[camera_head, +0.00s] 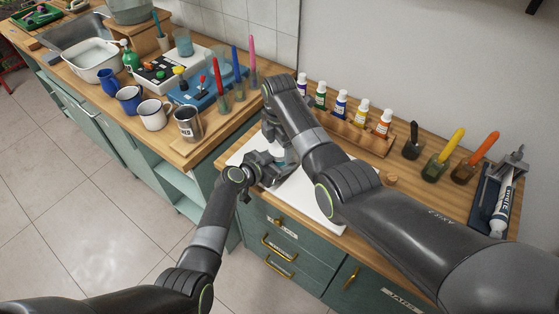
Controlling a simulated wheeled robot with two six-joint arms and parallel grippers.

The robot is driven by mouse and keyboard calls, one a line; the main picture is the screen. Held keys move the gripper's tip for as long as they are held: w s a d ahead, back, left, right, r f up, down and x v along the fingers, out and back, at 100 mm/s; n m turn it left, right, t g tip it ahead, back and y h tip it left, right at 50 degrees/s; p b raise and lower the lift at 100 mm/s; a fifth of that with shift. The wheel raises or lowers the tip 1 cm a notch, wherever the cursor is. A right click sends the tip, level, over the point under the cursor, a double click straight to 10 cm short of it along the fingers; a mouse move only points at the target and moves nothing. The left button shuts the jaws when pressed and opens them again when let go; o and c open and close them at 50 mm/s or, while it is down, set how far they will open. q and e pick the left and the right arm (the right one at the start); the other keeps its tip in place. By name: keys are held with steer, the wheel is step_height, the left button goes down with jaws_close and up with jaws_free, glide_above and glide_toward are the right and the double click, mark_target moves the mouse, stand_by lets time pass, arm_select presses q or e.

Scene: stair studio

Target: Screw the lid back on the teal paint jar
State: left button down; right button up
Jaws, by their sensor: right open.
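A small teal patch, seemingly the teal paint jar (287,159), shows over the white board (300,190), mostly hidden by my arms. My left gripper (275,166) comes in from the left and is right beside it; I cannot tell whether its fingers are closed on it. My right arm bends over the board, and my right gripper (278,135) points down, open, just above and behind the left one. I cannot make out the lid.
A wooden rack (350,133) of small paint bottles stands along the wall. Glasses with coloured tools (437,167) and a tube in a grey holder (502,200) stand to the right. Mugs (153,114) and a blue tray (208,90) are on the left counter.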

steer(key=c, duration=1)
steer(key=m, duration=0.6)
steer(key=o, duration=1.1)
steer(key=shift+r, duration=2.3)
steer(key=shift+c, duration=0.5)
